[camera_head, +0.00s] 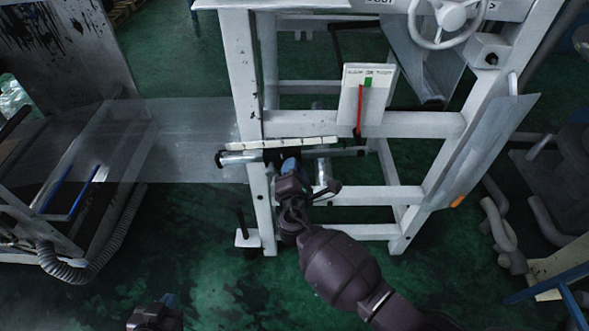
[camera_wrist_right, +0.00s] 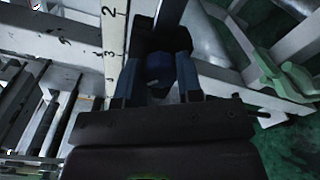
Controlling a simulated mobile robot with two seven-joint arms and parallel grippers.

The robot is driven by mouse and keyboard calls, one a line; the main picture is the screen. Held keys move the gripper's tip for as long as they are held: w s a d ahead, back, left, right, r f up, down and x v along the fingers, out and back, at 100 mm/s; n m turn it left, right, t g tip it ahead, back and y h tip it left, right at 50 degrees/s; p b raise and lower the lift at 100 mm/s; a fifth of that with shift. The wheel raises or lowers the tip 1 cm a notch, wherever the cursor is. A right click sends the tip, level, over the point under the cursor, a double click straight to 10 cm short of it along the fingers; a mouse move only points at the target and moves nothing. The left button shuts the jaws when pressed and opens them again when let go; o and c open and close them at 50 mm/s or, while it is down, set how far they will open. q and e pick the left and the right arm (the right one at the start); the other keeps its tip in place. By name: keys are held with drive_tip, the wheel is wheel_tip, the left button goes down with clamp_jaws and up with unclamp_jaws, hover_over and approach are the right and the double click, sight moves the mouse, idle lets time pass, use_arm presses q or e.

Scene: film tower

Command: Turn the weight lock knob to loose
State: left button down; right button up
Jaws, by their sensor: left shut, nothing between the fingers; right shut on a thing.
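The weight lock knob (camera_wrist_right: 158,66) is a dark blue piece between the fingers of my right gripper in the right wrist view, in front of a black weight block (camera_wrist_right: 160,38). My right gripper (camera_head: 290,166) is shut on the knob, just below the white scale bar (camera_head: 282,143). In the head view the gripper hides the knob. The knob's marking and turn position cannot be read. My left gripper (camera_head: 168,300) is shut and empty at the bottom left of the head view, above the green floor.
A white upright plate (camera_head: 350,98) with a red pointer (camera_head: 359,110) and a green mark stands behind the bar. White frame posts (camera_head: 243,85) and rails surround my right gripper. A clear film sheet (camera_head: 195,140) stretches left. A handwheel (camera_head: 448,18) is at the top.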

idle(0.4)
drive_tip(key=o, duration=0.9)
drive_tip(key=s, duration=1.1)
drive_tip(key=shift+r, duration=0.2)
drive_tip(key=shift+w, duration=0.1)
